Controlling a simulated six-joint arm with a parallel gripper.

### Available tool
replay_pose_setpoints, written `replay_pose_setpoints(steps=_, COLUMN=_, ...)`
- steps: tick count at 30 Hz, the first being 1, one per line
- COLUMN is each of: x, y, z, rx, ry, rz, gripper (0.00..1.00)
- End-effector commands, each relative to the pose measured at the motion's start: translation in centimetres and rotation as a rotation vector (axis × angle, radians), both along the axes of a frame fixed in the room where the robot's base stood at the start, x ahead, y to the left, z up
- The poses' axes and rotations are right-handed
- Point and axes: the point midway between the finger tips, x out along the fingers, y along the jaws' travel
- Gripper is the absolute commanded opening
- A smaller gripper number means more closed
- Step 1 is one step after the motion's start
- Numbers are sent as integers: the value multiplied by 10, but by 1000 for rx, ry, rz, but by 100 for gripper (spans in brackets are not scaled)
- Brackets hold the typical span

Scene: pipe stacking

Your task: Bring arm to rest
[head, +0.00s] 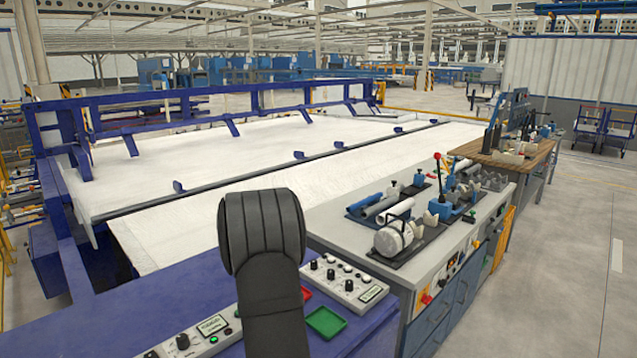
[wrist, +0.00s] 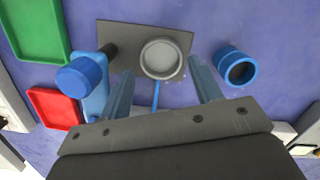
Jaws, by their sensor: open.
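My gripper (wrist: 161,70) shows in the wrist view with its two fingers apart and nothing held between them. Beyond the fingers, a grey round pipe piece (wrist: 162,58) stands on a dark grey plate (wrist: 120,36) and appears between the fingertips. A blue hollow pipe piece (wrist: 234,67) lies to the right of the right finger, apart from it. A blue capped cylinder (wrist: 80,77) is to the left. In the head view my dark arm rises at the front and the gripper itself is hidden.
A green tray (wrist: 34,30) and a red tray (wrist: 55,108) lie at the left; the green one also shows in the head view (head: 326,322). Control boxes (head: 345,284) sit on the blue table. A grey bench (head: 440,250) with tools stands at the right.

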Motion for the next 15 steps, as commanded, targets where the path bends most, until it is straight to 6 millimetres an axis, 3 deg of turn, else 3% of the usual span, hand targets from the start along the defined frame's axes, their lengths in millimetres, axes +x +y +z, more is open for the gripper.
replay_pose_setpoints(steps=6, x=0, y=-1, z=-21, rx=0, ry=0, rz=1, gripper=58)
replay_pose_setpoints(steps=15, x=0, y=-1, z=-24, rx=0, ry=0, rz=1, gripper=58)
